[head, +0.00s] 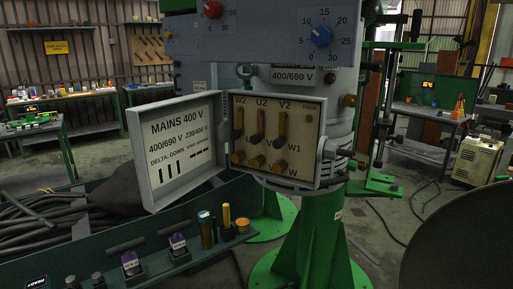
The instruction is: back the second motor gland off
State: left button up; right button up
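The motor terminal box (274,138) stands open on the grey machine, its lid (177,146) swung out to the left. Grey cylindrical fittings that look like the motor glands (341,153) stick out of the box's right side. They are small and overlap, so I cannot tell which is the second one or how far any is screwed in. Inside the box are brass-coloured terminals in two rows with dark links, marked W2, U2, V2 above and W1, W at the right. Neither of my grippers shows in the head view.
A green tray (140,262) below the lid holds black cables (40,215), small labelled blocks (179,245) and several small cylinders (207,230). A green pedestal (313,240) stands below the box. A large dark rounded shape (465,225) fills the lower right. Floor shows between it and the pedestal.

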aim_at(331, 150)
jog(key=i+l, duration=0.7)
jog(key=l, duration=0.75)
jog(key=i+l+u, duration=0.1)
jog(key=l, duration=0.4)
